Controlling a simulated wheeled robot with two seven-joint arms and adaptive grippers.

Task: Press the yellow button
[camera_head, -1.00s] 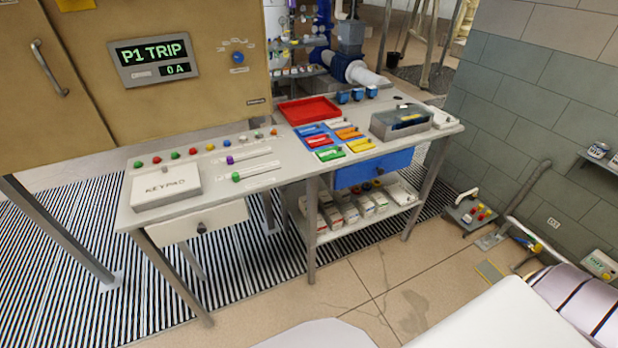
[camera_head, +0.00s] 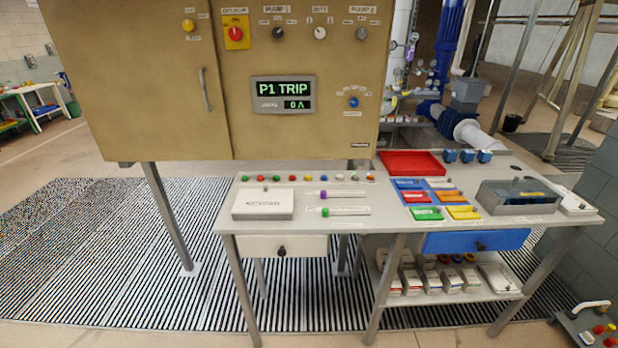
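A small yellow-orange button (camera_head: 307,178) sits in a row of small coloured buttons along the back of the grey bench (camera_head: 350,232). Red and blue buttons flank it. Another round yellow knob or button (camera_head: 188,25) is on the upper left of the tan cabinet (camera_head: 150,100), under a small label too small to read. Whether either is pressed, I cannot tell. Neither of my grippers is in view.
The cabinet display (camera_head: 283,95) reads "P1 TRIP" and "0 A". Striped floor grating (camera_head: 110,270) lies clear at left.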

